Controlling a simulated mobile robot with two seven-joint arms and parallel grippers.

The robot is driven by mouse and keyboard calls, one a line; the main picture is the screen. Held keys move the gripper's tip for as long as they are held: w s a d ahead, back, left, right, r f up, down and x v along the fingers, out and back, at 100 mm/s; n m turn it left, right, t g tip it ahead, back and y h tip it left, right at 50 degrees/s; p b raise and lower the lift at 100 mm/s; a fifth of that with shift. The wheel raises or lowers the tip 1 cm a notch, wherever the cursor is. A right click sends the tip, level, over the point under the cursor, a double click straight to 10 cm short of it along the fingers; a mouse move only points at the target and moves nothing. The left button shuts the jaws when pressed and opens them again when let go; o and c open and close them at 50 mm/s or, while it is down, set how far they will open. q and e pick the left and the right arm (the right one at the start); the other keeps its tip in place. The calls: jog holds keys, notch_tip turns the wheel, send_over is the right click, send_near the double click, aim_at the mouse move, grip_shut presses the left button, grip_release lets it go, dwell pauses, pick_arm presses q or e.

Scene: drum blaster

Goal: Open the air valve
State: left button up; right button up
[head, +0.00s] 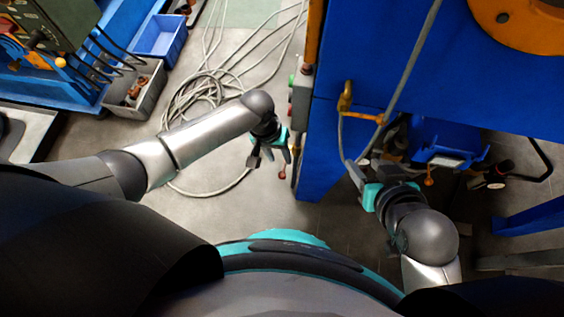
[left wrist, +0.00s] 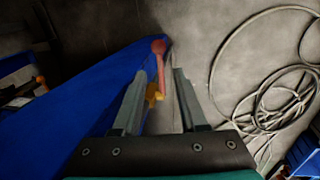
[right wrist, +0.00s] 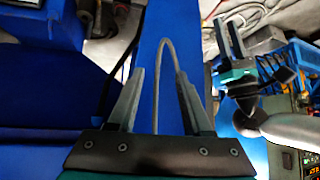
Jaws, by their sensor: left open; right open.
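A red ball-ended lever (left wrist: 158,48) with a yellow fitting (left wrist: 153,93) below it looks like the air valve. It shows in the left wrist view in front of the blue machine's edge, between the fingers in the picture; the left finger partly overlaps the yellow part. Contact cannot be told. In the head view a small red tip (head: 282,174) shows beside my left gripper (head: 270,158), which is open and points down. My right gripper (head: 354,168) is open beside the blue machine. In the right wrist view a grey hose (right wrist: 162,48) loops between its fingers, and it holds nothing visible.
The blue machine (head: 325,155) fills the right side, with a yellow fitting (head: 345,97) and hose on it. Coiled grey cable (head: 195,90) lies on the floor. Blue and grey bins (head: 158,38) stand at the upper left. Floor below my left gripper is clear.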

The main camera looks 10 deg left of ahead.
pick_arm(q)
jog(key=shift+d+f+b, duration=0.15)
jog(key=shift+f+b, duration=0.25)
jog(key=shift+f, duration=0.3)
jog(key=shift+d+f+b, duration=0.15)
jog(key=shift+f+b, duration=0.4)
jog(key=shift+f, duration=0.2)
jog(key=shift+d+f+b, duration=0.1)
jog(key=shift+f+b, duration=0.45)
jog(key=shift+f, duration=0.15)
pick_arm(e)
jog(key=w+a+r+t+y, duration=0.1)
jog(key=a+r+t+y, duration=0.1)
jog(key=a+t, duration=0.3)
jog(key=shift+w+a+t+y, duration=0.2)
jog(key=shift+a+t+y, duration=0.1)
jog(key=shift+y, duration=0.2)
jog(key=shift+r, duration=0.1)
pick_arm(q)
grip_shut()
